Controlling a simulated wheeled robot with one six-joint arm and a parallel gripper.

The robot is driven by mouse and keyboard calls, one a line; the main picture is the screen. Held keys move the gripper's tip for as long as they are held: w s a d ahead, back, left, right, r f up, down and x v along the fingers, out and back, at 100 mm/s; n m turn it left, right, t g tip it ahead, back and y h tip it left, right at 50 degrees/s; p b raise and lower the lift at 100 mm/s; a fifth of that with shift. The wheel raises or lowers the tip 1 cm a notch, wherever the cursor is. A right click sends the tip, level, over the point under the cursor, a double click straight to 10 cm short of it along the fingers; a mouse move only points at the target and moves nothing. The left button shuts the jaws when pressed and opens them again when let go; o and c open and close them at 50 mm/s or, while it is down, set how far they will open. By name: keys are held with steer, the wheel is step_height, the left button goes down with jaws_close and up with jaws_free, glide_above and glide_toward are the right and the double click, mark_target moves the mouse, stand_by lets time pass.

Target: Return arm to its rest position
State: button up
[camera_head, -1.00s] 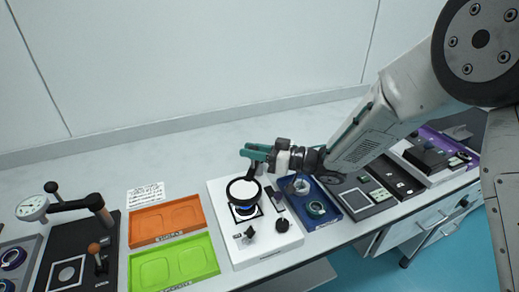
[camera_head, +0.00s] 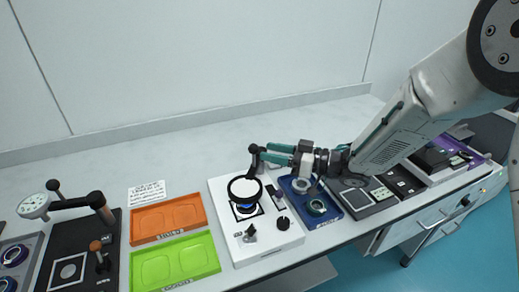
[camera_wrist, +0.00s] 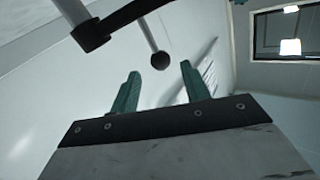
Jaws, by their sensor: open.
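My gripper (camera_head: 272,153) has green fingers and is at the upper right of the white device, over the counter. In the wrist view its two green fingers (camera_wrist: 160,90) stand apart with nothing between them. A dark bar with a round black knob (camera_wrist: 160,60) shows beyond the fingertips. In the head view a black post with a knob (camera_head: 254,158) stands by the fingertips; I cannot tell whether they touch. My arm (camera_head: 400,135) reaches in from the right.
The white device (camera_head: 265,240) carries a black ring (camera_head: 244,190) over a blue-lit part. A blue tray (camera_head: 330,212) holds rings. Orange (camera_head: 168,219) and green (camera_head: 175,262) trays lie left. Dark devices fill the right. The counter's back strip is clear.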

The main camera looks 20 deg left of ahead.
steer(key=shift+w+d, duration=0.1)
steer(key=shift+d, duration=1.05)
steer(key=shift+f, duration=0.1)
